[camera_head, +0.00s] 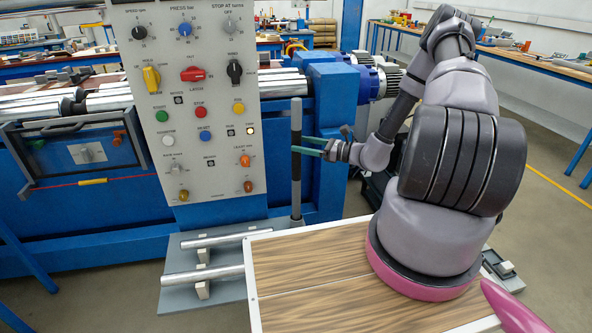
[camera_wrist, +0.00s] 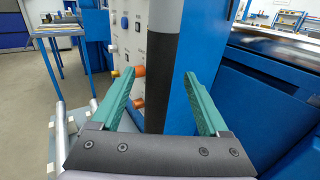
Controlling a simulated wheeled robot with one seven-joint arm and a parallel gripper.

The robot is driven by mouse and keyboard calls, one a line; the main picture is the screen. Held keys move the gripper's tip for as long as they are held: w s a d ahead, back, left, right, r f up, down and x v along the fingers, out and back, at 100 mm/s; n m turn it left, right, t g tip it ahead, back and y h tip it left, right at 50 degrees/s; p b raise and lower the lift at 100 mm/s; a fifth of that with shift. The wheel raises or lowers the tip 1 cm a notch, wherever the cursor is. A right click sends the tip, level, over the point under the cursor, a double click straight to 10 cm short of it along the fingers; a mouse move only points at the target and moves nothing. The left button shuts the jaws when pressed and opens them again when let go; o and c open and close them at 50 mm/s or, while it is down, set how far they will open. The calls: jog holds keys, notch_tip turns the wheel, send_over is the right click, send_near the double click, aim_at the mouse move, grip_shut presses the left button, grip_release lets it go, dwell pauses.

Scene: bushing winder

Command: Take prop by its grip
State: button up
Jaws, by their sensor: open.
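The prop (camera_head: 296,160) is an upright bar standing on a grey base plate beside the control panel, with a lighter upper part and a dark grip. In the wrist view the prop (camera_wrist: 163,70) rises between the two green fingers, light grey at the top and dark below. My gripper (camera_head: 308,146) is open in the head view, its fingers at the prop's upper half. In the wrist view my gripper (camera_wrist: 158,85) has one finger on each side of the prop, with gaps on both sides. The prop's lower end is hidden behind the gripper body there.
The control panel (camera_head: 190,100) with knobs and buttons stands just left of the prop. A blue machine frame (camera_head: 335,120) is close on the right. Metal rods (camera_head: 205,275) lie on supports near the base. A wood-topped table (camera_head: 310,285) is in front.

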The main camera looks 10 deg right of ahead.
jog(key=shift+x, duration=2.8)
jog(key=shift+r, duration=0.1)
grip_shut()
